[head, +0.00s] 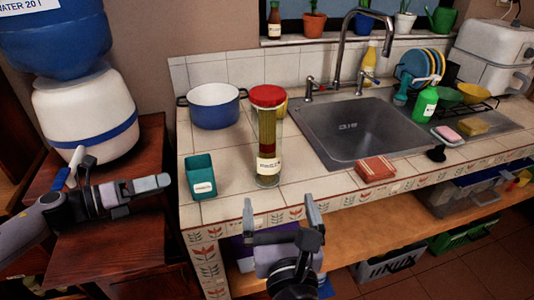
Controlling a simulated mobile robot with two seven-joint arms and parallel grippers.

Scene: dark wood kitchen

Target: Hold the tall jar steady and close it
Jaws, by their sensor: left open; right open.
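The tall jar (266,148) stands upright on the tiled counter in the head view. It is clear, with long yellowish contents and a white label low on its side. A red lid (267,95) sits at its top; I cannot tell whether it is fully closed. My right gripper (280,211) is open and empty at the counter's front edge, in front of and below the jar, its fingers pointing toward the counter. My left gripper (136,188) is open and empty to the left, over the dark wooden cabinet. Neither gripper touches the jar.
A teal container (200,177) stands left of the jar. A water dispenser (85,112) stands far left.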

